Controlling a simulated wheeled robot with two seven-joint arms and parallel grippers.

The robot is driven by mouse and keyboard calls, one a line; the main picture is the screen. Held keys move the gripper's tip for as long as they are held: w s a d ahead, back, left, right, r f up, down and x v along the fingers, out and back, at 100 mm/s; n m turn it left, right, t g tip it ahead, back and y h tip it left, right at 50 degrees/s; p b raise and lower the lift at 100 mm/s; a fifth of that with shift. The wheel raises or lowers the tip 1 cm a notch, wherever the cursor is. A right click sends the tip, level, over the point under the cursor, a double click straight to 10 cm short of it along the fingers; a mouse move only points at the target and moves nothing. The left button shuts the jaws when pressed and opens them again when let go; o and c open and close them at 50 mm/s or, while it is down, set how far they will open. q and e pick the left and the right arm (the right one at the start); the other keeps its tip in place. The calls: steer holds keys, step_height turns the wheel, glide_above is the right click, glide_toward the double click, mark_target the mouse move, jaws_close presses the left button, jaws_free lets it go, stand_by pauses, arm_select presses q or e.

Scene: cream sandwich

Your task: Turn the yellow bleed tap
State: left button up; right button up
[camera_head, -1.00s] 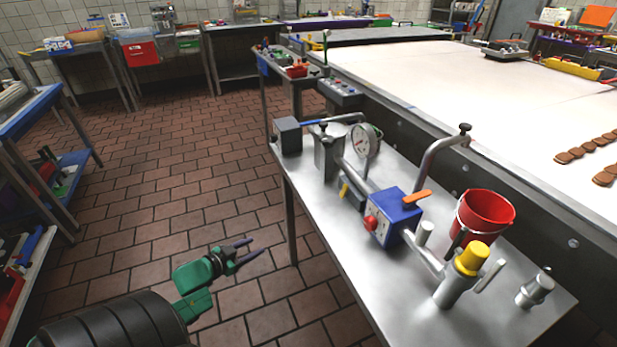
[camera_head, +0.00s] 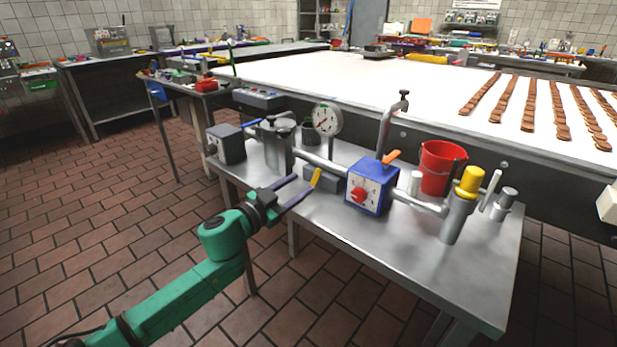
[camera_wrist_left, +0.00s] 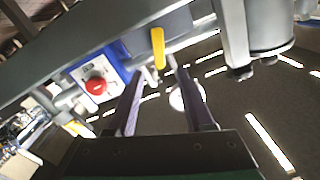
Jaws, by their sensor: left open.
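The yellow bleed tap (camera_head: 316,177) is a small lever on the grey block of the pipework, on the steel table, near the blue box. In the left wrist view the yellow tap (camera_wrist_left: 158,48) hangs just beyond the fingertips, roughly in line with the gap between them. My left gripper (camera_head: 304,184) is open and empty, reaching in from the left at the table's front edge, close to the tap. Its two fingers (camera_wrist_left: 152,65) also show in the left wrist view. I cannot tell whether a finger touches the tap. My right gripper is not in view.
The blue box (camera_head: 372,188) with a red knob stands right of the tap. A pressure gauge (camera_head: 327,119) rises behind it. A red bucket (camera_head: 437,172) and a yellow-capped cylinder (camera_head: 470,183) stand further right. The floor in front is clear.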

mark_target(318, 174)
arm_select(q)
steer(key=x, duration=0.6)
steer(key=shift+b, duration=0.3)
steer(key=shift+s, duration=0.1)
jaws_close()
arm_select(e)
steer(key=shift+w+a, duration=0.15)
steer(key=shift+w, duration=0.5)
arm_select(q)
steer(key=shift+f+m, duration=0.1)
steer(key=shift+m, duration=0.2)
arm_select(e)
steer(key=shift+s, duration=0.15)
arm_select(q)
steer(key=m, duration=0.2)
steer(key=shift+s+d+f+m+p, duration=0.25)
steer(key=shift+s+d+m+p, duration=0.05)
steer(key=shift+d+p, duration=0.1)
steer(key=shift+s+d+f+m, duration=0.15)
steer(key=shift+f+m, duration=0.1)
steer(key=shift+m, duration=0.7)
steer(key=shift+s+d+f+m, duration=0.15)
steer(key=shift+f+m, duration=0.1)
steer(key=shift+m, duration=0.7)
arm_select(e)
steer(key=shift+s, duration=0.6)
arm_select(q)
jaws_free()
